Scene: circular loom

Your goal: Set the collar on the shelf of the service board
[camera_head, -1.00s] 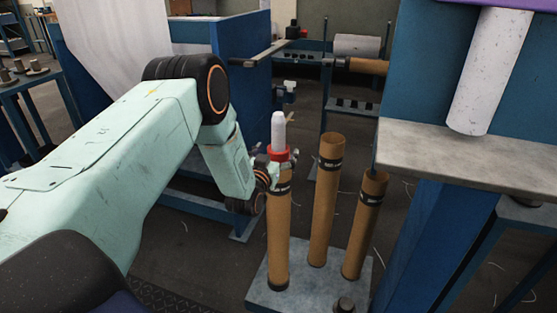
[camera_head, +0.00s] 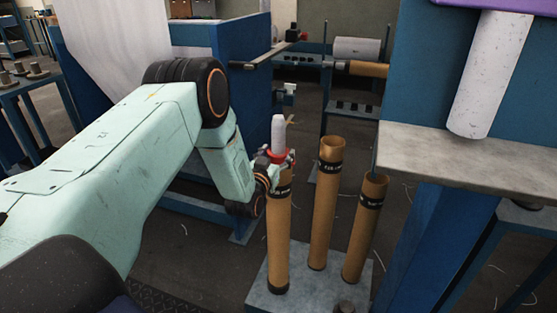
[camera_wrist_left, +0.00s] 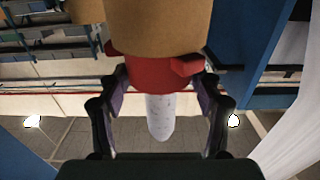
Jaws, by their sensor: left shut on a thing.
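A red collar (camera_head: 284,159) sits around a white rounded rod (camera_head: 278,132) at the top of the left brown tube (camera_head: 279,240). My left gripper (camera_head: 276,167) is at the collar, its fingers on either side of it. In the left wrist view, the fingers (camera_wrist_left: 160,95) flank the red collar (camera_wrist_left: 150,73), with the brown tube (camera_wrist_left: 155,28) above it and the white rod (camera_wrist_left: 160,118) below it in the picture. The gripper is shut on the collar. A narrow shelf (camera_head: 265,55) juts from a blue panel (camera_head: 240,80) behind; I cannot tell whether this is the service board. My right gripper is not in view.
Two more brown tubes (camera_head: 325,205) (camera_head: 366,230) stand close on the right, on the same grey base plate (camera_head: 262,290). A grey ledge (camera_head: 460,160) on a blue frame stands at the right. A rack with a white roll (camera_head: 357,47) is behind.

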